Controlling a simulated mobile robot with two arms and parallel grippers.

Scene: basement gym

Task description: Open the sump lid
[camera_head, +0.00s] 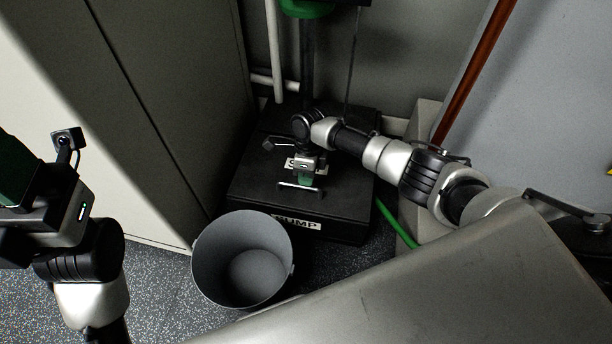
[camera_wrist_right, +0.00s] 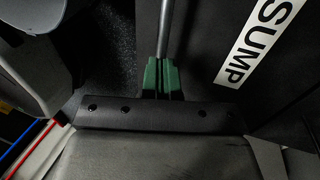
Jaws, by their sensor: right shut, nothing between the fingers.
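The sump (camera_head: 345,205) is a low black box with a flat black lid (camera_head: 345,130) lying closed on it. A white SUMP label shows on its front, and in the right wrist view (camera_wrist_right: 260,40). A thin grey handle bar (camera_head: 287,186) shows at the lid's front edge. In the wrist view the bar (camera_wrist_right: 166,25) runs up to the green fingertips. My right gripper (camera_head: 305,180) is shut and empty, its fingertips (camera_wrist_right: 162,80) close to the bar; I cannot tell whether they touch. My left gripper (camera_head: 15,175) is partly cut off at the left edge, its fingertips unclear.
An empty grey bucket (camera_head: 243,265) stands on the floor against the front left of the sump. A grey cabinet (camera_head: 170,90) stands left. White pipes (camera_head: 274,50) and a dark pipe rise behind. A green hose (camera_head: 397,226) runs along the right. Speckled floor (camera_head: 160,290) is open at lower left.

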